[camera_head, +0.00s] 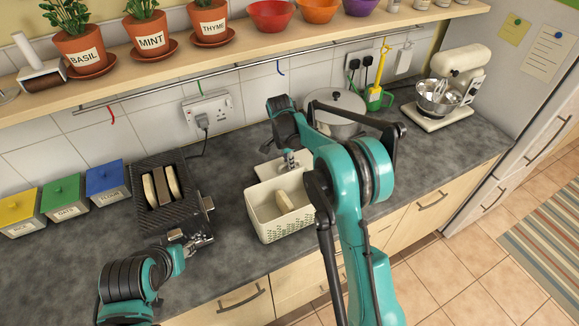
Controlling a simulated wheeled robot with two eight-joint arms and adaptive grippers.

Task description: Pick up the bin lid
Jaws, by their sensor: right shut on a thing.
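A cream bin (268,234) with a pattern on its front stands open on the dark counter, with a piece of bread (285,203) inside. The cream bin lid (266,170) is behind the bin's back edge; part of it is hidden by my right arm. My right gripper (291,161) points down and is shut on the lid. I cannot tell if the lid is clear of the counter. My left gripper (190,243) is in front of the toaster (148,179), apart from the lid; its finger opening is unclear.
The toaster holds bread slices. Yellow, green and blue-lidded canisters (64,198) stand left of it. A pot (337,112) and a mixer (456,85) stand behind and right. A shelf with herb pots (78,50) hangs above.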

